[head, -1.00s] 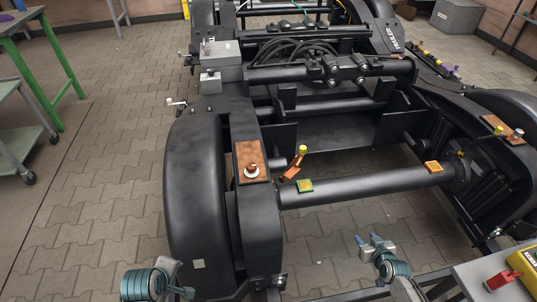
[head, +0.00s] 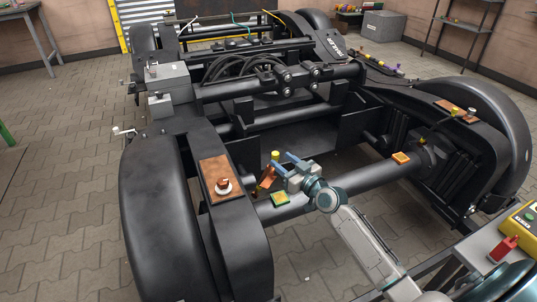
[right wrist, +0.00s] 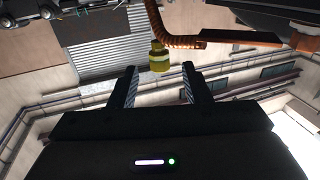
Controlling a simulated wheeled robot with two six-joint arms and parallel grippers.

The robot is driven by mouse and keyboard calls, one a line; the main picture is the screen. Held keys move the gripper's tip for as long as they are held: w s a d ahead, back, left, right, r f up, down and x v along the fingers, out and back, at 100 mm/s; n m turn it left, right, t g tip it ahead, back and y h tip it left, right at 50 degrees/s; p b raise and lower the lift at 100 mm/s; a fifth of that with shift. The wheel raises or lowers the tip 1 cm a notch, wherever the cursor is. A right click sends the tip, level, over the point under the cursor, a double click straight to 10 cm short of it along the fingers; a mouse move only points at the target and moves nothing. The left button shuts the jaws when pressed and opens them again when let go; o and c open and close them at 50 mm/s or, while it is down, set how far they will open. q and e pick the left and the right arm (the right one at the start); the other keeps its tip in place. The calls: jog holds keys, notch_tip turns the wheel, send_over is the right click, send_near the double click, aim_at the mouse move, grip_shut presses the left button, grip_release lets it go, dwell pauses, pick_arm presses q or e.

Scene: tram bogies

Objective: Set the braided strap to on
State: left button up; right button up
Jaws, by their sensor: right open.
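The braided strap (head: 267,177) is copper-coloured and rises at a tilt beside the copper plate, with a yellow end (head: 275,155) on top. In the right wrist view the strap (right wrist: 180,42) shows its braid curving to a flat copper bar, and its yellow end (right wrist: 160,58) lies just beyond my fingertips, between their lines. My right gripper (head: 284,163) is open and empty, its fingers pointing left towards the strap; it also shows in the right wrist view (right wrist: 160,84). A green-edged pad (head: 280,200) and an orange pad (head: 401,159) sit on the black cross tube. My left gripper is out of view.
The copper plate (head: 215,170) with a white-ringed stud lies on the black bogie frame (head: 235,225). The cross tube (head: 350,183) runs under my right arm. A red handle (head: 503,248) and a yellow box (head: 525,220) stand at the lower right.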

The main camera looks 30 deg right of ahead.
aim_at(273, 153)
jog(key=x, duration=0.6)
jog(key=shift+w, duration=0.2)
grip_shut()
